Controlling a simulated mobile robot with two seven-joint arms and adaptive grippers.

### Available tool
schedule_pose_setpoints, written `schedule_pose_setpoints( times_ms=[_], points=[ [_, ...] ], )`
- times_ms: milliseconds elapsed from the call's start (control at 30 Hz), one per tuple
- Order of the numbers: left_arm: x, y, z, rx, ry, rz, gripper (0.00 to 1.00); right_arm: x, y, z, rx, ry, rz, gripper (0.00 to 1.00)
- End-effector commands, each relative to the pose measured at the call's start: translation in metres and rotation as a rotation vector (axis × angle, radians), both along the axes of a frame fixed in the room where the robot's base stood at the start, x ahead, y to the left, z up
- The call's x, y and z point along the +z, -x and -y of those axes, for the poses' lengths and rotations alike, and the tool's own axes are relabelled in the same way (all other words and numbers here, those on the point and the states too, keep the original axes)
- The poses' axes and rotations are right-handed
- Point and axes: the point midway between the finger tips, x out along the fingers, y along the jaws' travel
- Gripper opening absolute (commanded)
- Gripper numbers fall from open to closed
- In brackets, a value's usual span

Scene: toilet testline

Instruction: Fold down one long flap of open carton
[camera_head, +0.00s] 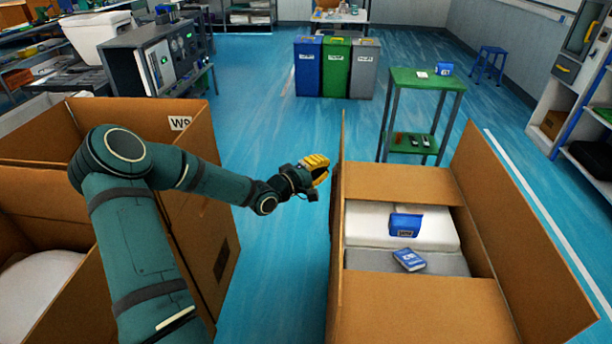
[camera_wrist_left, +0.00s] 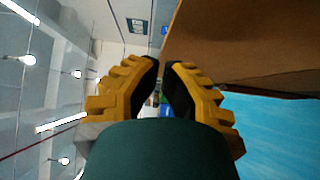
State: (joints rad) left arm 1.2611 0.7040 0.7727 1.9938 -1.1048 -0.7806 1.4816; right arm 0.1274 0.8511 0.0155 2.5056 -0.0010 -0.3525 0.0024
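The open carton (camera_head: 425,312) stands at the right in the head view. Its two short flaps, far (camera_head: 400,184) and near (camera_head: 430,308), lie folded inward with a gap between them. The right long flap (camera_head: 520,235) is raised and leans outward. The left long flap (camera_head: 339,215) stands upright, seen nearly edge-on. My left gripper (camera_head: 320,170) is just left of this flap's upper part, apparently not gripping it. In the left wrist view its yellow fingers (camera_wrist_left: 162,64) are nearly together with nothing between them, and brown cardboard (camera_wrist_left: 240,50) is close at the right. My right gripper is out of view.
Inside the carton are a white block (camera_head: 375,225), a blue box (camera_head: 405,225) and a blue booklet (camera_head: 409,260). Another open carton (camera_head: 205,235) stands at left. A green table (camera_head: 426,80) and bins (camera_head: 337,68) stand behind. Blue floor (camera_head: 278,240) lies clear between the cartons.

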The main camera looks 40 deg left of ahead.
Motion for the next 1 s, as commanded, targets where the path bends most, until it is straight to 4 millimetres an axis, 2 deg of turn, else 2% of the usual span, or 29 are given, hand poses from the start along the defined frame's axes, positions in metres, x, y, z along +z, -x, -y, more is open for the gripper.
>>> schedule_pose_setpoints(
  times_ms=[33,200,733,1000],
  points=[
    [-0.001,-0.004,0.008,-0.004,0.000,0.000,0.00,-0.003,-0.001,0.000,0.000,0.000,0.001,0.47],
    [-0.001,-0.011,0.021,-0.003,0.000,0.000,0.00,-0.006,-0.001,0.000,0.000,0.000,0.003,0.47],
    [0.000,-0.014,0.025,-0.001,-0.005,-0.003,0.00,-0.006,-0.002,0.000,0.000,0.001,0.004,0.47],
    [0.002,-0.022,0.038,-0.003,-0.056,-0.033,0.00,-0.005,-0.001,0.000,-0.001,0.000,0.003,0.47]
  ],
)
